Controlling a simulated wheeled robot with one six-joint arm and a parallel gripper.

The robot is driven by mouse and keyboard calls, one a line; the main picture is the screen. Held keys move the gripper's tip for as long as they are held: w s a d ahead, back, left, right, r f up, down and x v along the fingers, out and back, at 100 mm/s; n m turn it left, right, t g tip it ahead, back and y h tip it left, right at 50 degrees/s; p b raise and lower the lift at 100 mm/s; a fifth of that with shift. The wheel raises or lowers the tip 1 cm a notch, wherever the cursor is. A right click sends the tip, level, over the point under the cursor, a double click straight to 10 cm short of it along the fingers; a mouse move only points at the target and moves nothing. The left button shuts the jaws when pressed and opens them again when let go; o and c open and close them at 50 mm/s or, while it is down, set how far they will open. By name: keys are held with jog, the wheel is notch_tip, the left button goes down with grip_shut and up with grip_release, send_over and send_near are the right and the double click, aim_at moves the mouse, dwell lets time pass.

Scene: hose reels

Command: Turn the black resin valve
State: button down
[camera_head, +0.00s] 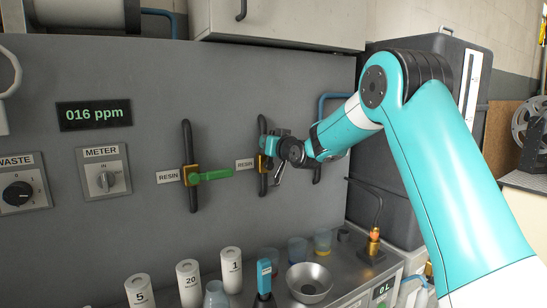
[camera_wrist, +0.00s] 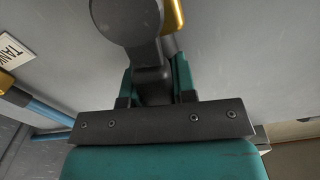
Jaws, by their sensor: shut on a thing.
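The black resin valve (camera_head: 262,163) sits on a short dark vertical pipe on the grey panel, right of its "RESIN" label (camera_head: 245,164). Its brass body shows, but my gripper (camera_head: 273,150) covers most of its handle. In the wrist view the black handle (camera_wrist: 128,18), with a rounded end, runs down between the fingers of my gripper (camera_wrist: 153,82). The jaws are shut on it. A bit of brass (camera_wrist: 174,14) shows behind the handle. The handle's exact angle is hard to tell.
Another resin valve with a green handle (camera_head: 210,175) is close on the left. A third dark pipe (camera_head: 317,172) is partly hidden behind my arm. Bottles, cups and a metal bowl (camera_head: 309,281) stand on the bench below.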

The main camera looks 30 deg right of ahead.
jog(key=shift+a+n+b, duration=0.55)
jog(key=shift+n+b, duration=0.35)
jog(key=shift+b, duration=0.1)
jog(key=c, duration=0.9)
grip_release()
jog(key=shift+s, duration=0.1)
jog(key=s+b, duration=0.4)
jog(key=s, duration=1.3)
jog(key=shift+s+d, duration=0.15)
jog(key=shift+d, duration=0.05)
